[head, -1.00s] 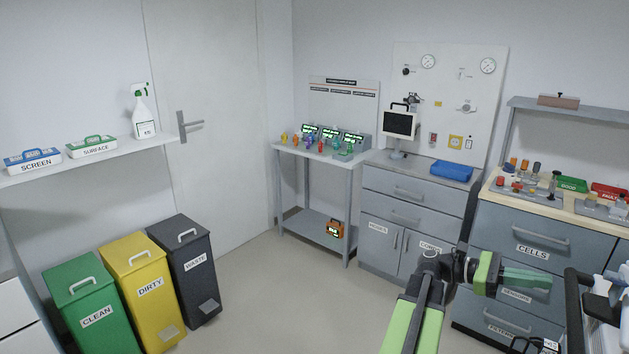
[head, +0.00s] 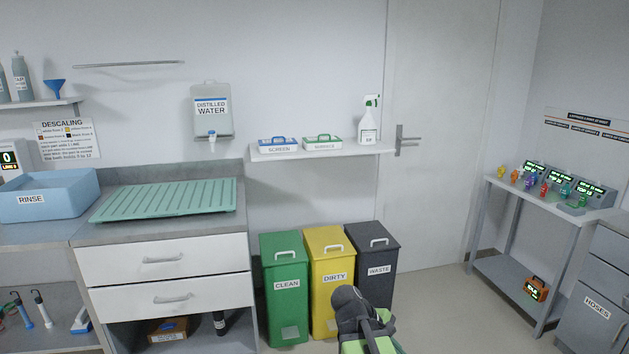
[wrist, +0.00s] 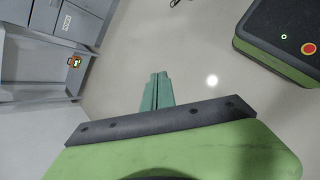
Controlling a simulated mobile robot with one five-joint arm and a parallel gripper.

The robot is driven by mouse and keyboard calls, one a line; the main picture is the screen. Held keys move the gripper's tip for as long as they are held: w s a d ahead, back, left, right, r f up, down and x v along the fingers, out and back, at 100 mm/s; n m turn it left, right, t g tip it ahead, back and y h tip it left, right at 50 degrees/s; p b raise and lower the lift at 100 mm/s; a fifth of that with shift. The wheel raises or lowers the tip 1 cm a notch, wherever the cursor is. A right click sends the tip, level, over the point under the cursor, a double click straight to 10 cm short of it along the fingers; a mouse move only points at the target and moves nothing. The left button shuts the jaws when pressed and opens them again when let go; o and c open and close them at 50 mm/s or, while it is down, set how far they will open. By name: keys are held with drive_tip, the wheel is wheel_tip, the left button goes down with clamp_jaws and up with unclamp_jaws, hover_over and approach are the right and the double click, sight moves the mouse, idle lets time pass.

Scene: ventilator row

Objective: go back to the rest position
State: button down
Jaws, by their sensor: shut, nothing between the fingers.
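My gripper (wrist: 157,92) shows in the wrist view as two green fingers pressed together with nothing between them, over bare floor. In the head view only part of my arm shows at the bottom, in front of the bins; the fingers cannot be made out there.
Green CLEAN (head: 285,300), yellow DIRTY (head: 333,290) and dark WASTE (head: 375,285) bins stand beyond my arm. Left is a counter with a green drain mat (head: 165,200) and a blue RINSE tub (head: 48,197). Right is a grey table (head: 547,213). Floor between is clear.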

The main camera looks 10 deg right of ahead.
drive_tip(key=w+a+f+m+t+y, duration=0.1)
drive_tip(key=a+f+m+y, duration=0.25)
drive_tip(key=a, duration=0.55)
drive_tip(key=a+f+m+y, duration=0.2)
drive_tip(key=a+m+y, duration=0.2)
drive_tip(key=a, duration=0.5)
wheel_tip(320, 180, up, 14)
drive_tip(key=m+p, duration=0.1)
drive_tip(key=p, duration=1.3)
drive_tip(key=shift+w+r, duration=0.15)
drive_tip(key=shift+r, duration=0.05)
